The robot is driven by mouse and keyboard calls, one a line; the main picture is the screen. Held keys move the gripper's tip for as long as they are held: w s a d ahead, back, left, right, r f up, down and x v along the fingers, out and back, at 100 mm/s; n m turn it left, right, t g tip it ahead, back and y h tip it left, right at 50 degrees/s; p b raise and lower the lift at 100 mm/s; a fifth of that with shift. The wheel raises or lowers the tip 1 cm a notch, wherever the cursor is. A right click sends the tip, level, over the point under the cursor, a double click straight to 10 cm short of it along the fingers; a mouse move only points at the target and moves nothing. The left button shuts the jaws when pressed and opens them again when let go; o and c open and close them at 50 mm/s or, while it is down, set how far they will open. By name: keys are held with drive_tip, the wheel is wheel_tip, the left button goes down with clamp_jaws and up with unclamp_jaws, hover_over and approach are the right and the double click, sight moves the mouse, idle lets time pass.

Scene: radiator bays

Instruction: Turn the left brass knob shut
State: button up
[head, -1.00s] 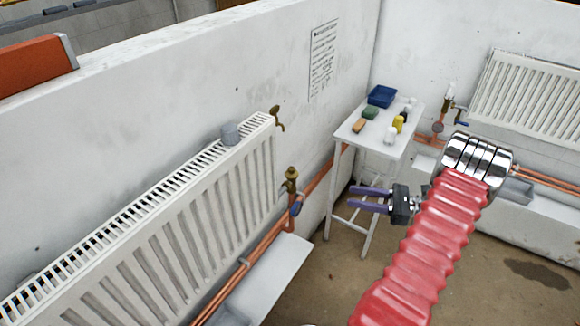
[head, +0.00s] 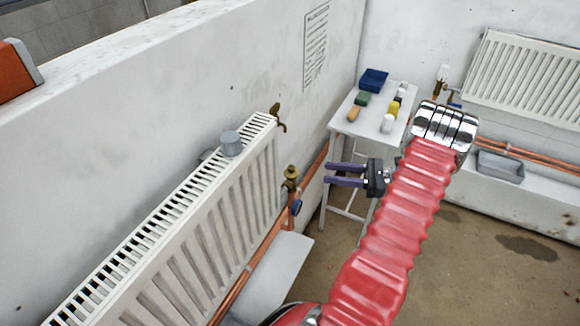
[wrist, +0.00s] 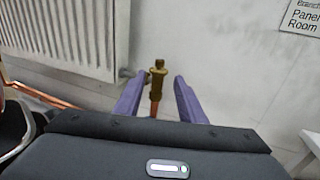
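A brass valve (head: 290,178) with a brass knob on top stands upright on a copper pipe at the near radiator's right end. It also shows in the wrist view (wrist: 158,80), ahead of and between my fingertips. My gripper (head: 327,174) has two purple fingers and is open and empty. In the head view it is to the right of the valve, with a gap between fingertips and brass. A blue part (head: 297,208) sits just below the valve. A second brass fitting (head: 278,118) is at the radiator's top right corner.
The white radiator (head: 215,215) stands along the left wall with a grey cup-like object (head: 231,143) on top. A white ledge (head: 275,270) lies below the valve. A white table (head: 365,130) with small items stands behind my gripper. Another radiator (head: 530,80) is at right.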

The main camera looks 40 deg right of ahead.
sight(295, 169)
drive_tip(key=x, duration=1.3)
drive_tip(key=shift+w+a, duration=0.15)
drive_tip(key=shift+c, duration=0.5)
clamp_jaws()
